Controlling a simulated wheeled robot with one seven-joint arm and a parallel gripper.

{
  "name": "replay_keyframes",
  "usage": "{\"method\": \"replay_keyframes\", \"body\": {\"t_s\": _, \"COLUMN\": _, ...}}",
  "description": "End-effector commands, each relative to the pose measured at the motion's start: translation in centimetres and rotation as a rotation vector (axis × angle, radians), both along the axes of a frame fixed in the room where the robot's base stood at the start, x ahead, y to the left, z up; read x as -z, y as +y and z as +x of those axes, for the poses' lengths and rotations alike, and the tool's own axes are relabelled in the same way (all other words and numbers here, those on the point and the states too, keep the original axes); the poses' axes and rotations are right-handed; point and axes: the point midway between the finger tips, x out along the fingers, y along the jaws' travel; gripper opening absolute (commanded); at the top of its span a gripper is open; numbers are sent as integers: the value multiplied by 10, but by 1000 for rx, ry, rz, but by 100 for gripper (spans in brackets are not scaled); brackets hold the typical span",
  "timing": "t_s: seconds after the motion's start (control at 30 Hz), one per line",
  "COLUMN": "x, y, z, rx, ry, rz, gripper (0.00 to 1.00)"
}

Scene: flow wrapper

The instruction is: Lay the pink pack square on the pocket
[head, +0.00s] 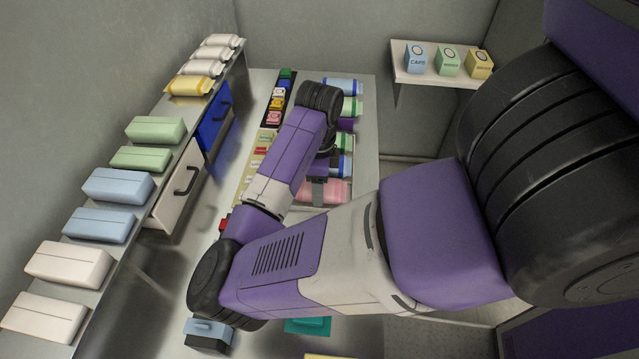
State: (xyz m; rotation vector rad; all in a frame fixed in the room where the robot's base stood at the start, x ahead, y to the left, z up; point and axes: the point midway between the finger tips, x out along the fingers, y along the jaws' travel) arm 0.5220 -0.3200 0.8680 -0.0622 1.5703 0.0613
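A pink pack (338,191) lies on the right side of the long grey bench, partly hidden behind my arm and gripper. My gripper (318,196) points down at the pack's left part and overlaps it in the picture. Its fingertips are too small and covered to tell whether they are open, shut or touching the pack. A smaller pink piece (274,117) sits on the dark strip further back. A cream strip with small markings (258,150) runs along the bench left of my arm. I cannot make out which spot is the pocket.
Blue-and-white rolls (343,87) and green ones lie along the bench's right side, close to my gripper. Wrapped packs line the left shelf (118,257). A wall shelf holds boxes (447,63). My arm hides much of the bench's middle.

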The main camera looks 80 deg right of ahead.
Motion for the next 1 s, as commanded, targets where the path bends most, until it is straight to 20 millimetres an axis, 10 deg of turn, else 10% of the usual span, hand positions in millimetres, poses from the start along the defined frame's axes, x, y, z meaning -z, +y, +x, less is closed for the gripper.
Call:
{"method": "replay_keyframes", "body": {"t_s": 0.93, "x": 5, "y": 0, "z": 0, "rx": 0, "ry": 0, "rz": 0, "gripper": 18}}
{"method": "replay_keyframes", "body": {"t_s": 0.97, "x": 5, "y": 0, "z": 0, "rx": 0, "ry": 0, "rz": 0, "gripper": 65}}
{"method": "replay_keyframes", "body": {"t_s": 1.0, "x": 5, "y": 0, "z": 0, "rx": 0, "ry": -1, "rz": 0, "gripper": 73}}
